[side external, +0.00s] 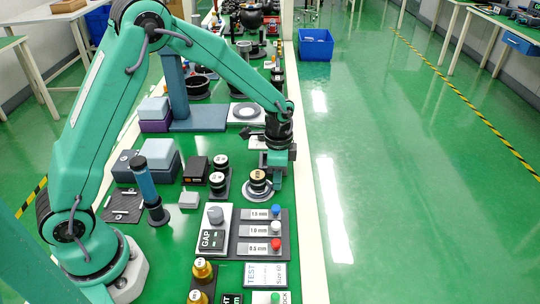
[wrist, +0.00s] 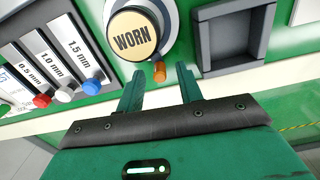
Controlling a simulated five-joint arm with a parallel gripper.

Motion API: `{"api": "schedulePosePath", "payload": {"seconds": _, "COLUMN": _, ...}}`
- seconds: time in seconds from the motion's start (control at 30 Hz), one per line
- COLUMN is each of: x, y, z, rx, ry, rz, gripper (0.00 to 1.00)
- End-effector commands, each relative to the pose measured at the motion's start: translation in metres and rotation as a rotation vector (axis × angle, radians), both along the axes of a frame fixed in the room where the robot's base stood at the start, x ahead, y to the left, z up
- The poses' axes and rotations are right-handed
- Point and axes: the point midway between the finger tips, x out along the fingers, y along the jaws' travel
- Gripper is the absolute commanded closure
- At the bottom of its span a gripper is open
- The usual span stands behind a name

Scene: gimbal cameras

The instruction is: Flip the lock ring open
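In the side external view the ring (side external: 249,194) sits on the bench around the dark stacked cap (side external: 258,178). My gripper (wrist: 160,82) is open, its two teal fingers apart and pointing toward the ring. The orange tab shows between the fingertips; I cannot tell whether either finger touches it. In the side external view my gripper (side external: 277,170) hangs just behind and right of the cap, and its fingertips are hard to make out.
A grey square tray (wrist: 233,36) lies right of the ring in the wrist view. A panel with 0.5, 1.0 and 1.5 mm labels and coloured knobs (side external: 262,230) stands in front. The bench's pale edge (side external: 303,200) is close on the right.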

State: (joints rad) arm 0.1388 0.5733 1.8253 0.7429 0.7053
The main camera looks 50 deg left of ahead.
Motion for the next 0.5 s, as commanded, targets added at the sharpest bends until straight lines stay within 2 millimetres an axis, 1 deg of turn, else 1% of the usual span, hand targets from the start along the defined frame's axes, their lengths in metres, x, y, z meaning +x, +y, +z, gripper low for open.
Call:
{"api": "schedulePosePath", "payload": {"seconds": 0.13, "x": -0.0003, "y": 0.0001, "z": -0.0061, "rx": 0.001, "ry": 0.001, "rz": 0.0, "gripper": 0.64}}
{"api": "schedulePosePath", "payload": {"seconds": 0.4, "x": -0.0003, "y": 0.0, "z": -0.0068, "rx": 0.0, "ry": 0.0, "rz": 0.0, "gripper": 0.64}}
{"api": "schedulePosePath", "payload": {"seconds": 0.47, "x": -0.0002, "y": 0.0001, "z": -0.0067, "rx": 0.0, "ry": 0.0, "rz": 0.0, "gripper": 0.76}}
{"api": "schedulePosePath", "payload": {"seconds": 0.5, "x": -0.0003, "y": 0.0, "z": -0.0067, "rx": 0.0, "ry": 0.0, "rz": 0.0, "gripper": 0.84}}
